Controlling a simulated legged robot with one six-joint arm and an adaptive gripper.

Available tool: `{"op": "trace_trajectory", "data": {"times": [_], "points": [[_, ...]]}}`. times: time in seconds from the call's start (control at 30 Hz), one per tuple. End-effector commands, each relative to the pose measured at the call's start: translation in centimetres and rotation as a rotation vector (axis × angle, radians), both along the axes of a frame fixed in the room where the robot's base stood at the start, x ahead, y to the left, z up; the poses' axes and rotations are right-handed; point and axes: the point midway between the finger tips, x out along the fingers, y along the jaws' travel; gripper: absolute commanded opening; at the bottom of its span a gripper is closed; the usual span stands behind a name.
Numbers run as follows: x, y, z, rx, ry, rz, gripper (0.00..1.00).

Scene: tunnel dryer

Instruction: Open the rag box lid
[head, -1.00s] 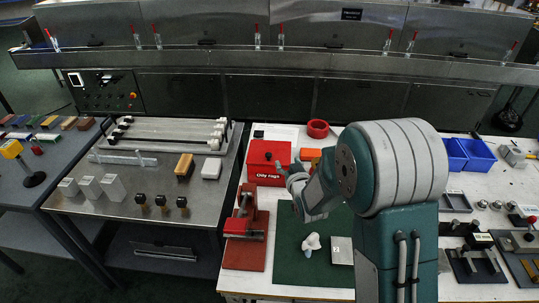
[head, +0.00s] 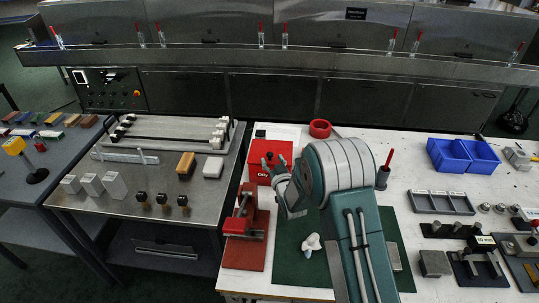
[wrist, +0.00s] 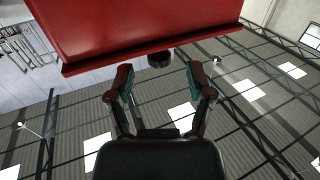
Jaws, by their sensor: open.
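The red rag box (head: 262,153) stands at the back left of the white bench in the head view. Its front is partly hidden behind my gripper. My gripper (head: 274,163) is right in front of the box, near its upper right part, and is open and empty. In the wrist view the red lid's edge (wrist: 150,52) crosses the top of the picture, with a dark round knob (wrist: 159,60) under it. My gripper (wrist: 161,80) shows its two fingers spread, one to each side below the knob. I cannot tell whether they touch the box.
A red vise (head: 245,222) stands left of the green mat (head: 290,262), which holds a white piece (head: 310,244). A red tape ring (head: 320,128) lies behind. Blue bins (head: 448,155) and a grey tray (head: 440,202) are to the right.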

Motion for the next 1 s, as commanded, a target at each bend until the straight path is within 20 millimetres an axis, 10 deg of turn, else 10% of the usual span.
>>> {"op": "trace_trajectory", "data": {"times": [0.6, 0.77, 1.0], "points": [[3.2, 1.2, 0.0, 0.001, 0.0, 0.0, 0.68], [3.2, 1.2, 0.0, 0.0, 0.0, 0.0, 0.0], [3.2, 1.2, 0.0, 0.0, 0.001, 0.0, 0.0]]}}
